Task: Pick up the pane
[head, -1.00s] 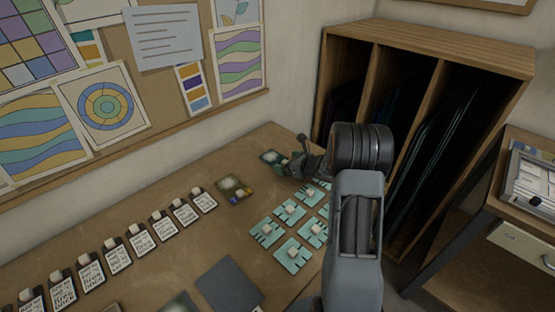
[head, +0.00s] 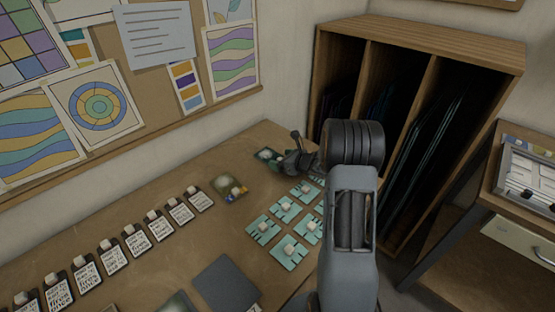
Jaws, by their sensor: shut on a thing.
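A small dark painted pane (head: 267,154) with a pale knob is at the far right end of the bench, by the wall corner. My gripper (head: 290,161) is at its right edge, low over the bench, and is shut on it. The fingertips are small and dark, and my arm and the gripper body hide part of the hold. I cannot tell whether the pane is clear of the bench top. Another painted pane (head: 228,189) with a pale knob lies flat to the left, apart from my gripper.
Several teal pieces with white knobs (head: 285,207) lie in front of my gripper. A row of labelled tags (head: 134,243) runs along the left. A dark square plate (head: 226,284) lies at the front. A wooden rack (head: 430,42) stands close on the right, and the wall is behind.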

